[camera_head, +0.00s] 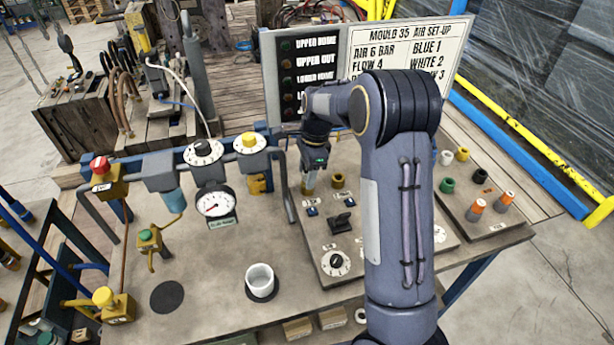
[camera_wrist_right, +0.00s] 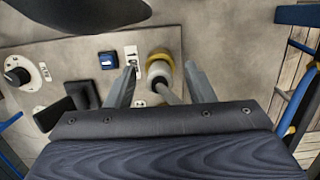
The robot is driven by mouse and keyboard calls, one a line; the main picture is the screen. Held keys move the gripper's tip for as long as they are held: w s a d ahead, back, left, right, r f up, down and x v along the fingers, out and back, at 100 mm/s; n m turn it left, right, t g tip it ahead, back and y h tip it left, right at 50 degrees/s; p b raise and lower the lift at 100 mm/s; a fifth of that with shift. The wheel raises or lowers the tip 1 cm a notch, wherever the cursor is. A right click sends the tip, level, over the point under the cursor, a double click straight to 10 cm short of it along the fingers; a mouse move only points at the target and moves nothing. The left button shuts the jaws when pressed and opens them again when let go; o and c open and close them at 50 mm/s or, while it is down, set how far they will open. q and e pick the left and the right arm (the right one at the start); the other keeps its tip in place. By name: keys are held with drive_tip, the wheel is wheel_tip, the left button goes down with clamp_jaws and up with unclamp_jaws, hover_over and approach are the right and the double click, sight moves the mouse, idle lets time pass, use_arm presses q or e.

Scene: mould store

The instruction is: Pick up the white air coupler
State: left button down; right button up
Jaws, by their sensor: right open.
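My right gripper (camera_head: 311,180) points down over the sloping control panel, left of my arm. In the right wrist view its two fingers (camera_wrist_right: 161,86) are apart. Between them, a white-bodied coupler (camera_wrist_right: 158,70) with a pale grey stem stands at a yellow ring. The fingers appear to flank it with gaps on both sides; I cannot tell their depth relative to it. In the head view the gripper largely hides this spot. Another small white piece (camera_head: 446,157) stands on the board at the right. My left gripper is not in view.
A brass fitting (camera_head: 338,180) stands just right of the gripper. A black lever (camera_head: 341,223) and a white dial (camera_head: 336,263) are on the panel. A white cup (camera_head: 260,280) stands on the bench. The sign board (camera_head: 306,75) rises behind.

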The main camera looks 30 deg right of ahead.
clamp_jaws()
idle(0.3)
drive_tip(key=shift+r, duration=0.1)
